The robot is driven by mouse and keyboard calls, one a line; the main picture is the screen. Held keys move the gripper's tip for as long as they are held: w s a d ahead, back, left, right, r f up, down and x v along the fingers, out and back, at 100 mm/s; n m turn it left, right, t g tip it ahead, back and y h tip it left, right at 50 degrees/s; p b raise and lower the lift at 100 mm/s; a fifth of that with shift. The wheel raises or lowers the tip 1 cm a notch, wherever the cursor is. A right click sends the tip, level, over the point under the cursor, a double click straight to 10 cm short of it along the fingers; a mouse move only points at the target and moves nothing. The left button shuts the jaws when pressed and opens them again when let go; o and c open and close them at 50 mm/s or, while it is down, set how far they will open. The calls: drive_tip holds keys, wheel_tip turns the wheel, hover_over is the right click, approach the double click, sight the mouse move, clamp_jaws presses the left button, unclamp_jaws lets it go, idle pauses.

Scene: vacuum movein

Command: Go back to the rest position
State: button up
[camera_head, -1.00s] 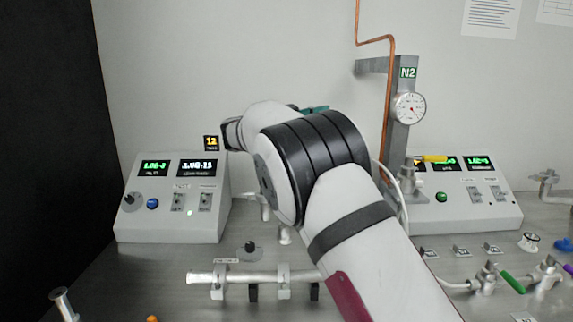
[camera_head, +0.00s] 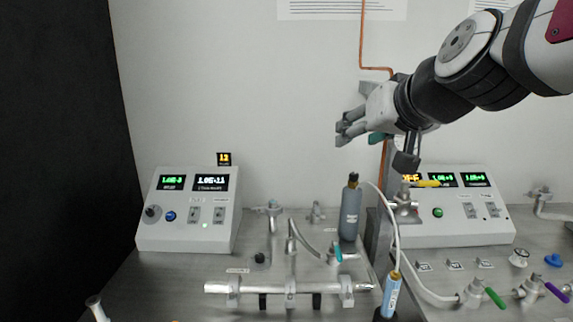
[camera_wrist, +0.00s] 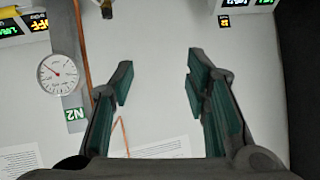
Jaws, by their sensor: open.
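My gripper (camera_head: 347,132) is raised in the upper right of the head view, in front of the back wall and above the bench. Its fingers point left. In the wrist view my gripper (camera_wrist: 158,85) shows two green-padded fingers spread apart with nothing between them. No object touches it. The arm reaches in from the upper right and covers the N2 post and most of its gauge in the head view. The wrist view shows the gauge (camera_wrist: 60,73) and the N2 label (camera_wrist: 75,114) to the left of the fingers.
Below stand a left control box (camera_head: 190,235), a right control box (camera_head: 470,228), a grey bottle (camera_head: 351,212), a blue-labelled cylinder (camera_head: 391,295) and a metal manifold pipe (camera_head: 270,288). A copper pipe (camera_head: 362,40) runs down the wall. The wall area left of the gripper is clear.

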drive_tip(key=s+d+f+g+h, duration=0.1)
drive_tip(key=s+f, duration=0.3)
drive_tip(key=s, duration=0.5)
drive_tip(key=s+d+f+g+h+p, duration=0.1)
drive_tip(key=s+d+f+g, duration=0.2)
drive_tip(key=s, duration=0.6)
drive_tip(key=s+d+f+g+h+p, duration=0.1)
drive_tip(key=s+d+f+g, duration=0.1)
drive_tip(key=s+f, duration=0.5)
drive_tip(key=s+g, duration=0.1)
drive_tip(key=s, duration=0.1)
drive_tip(key=shift+s+d+f+m, duration=0.25)
drive_tip(key=shift+s+d+m, duration=0.05)
drive_tip(key=shift+d, duration=0.15)
drive_tip(key=shift+w, duration=0.1)
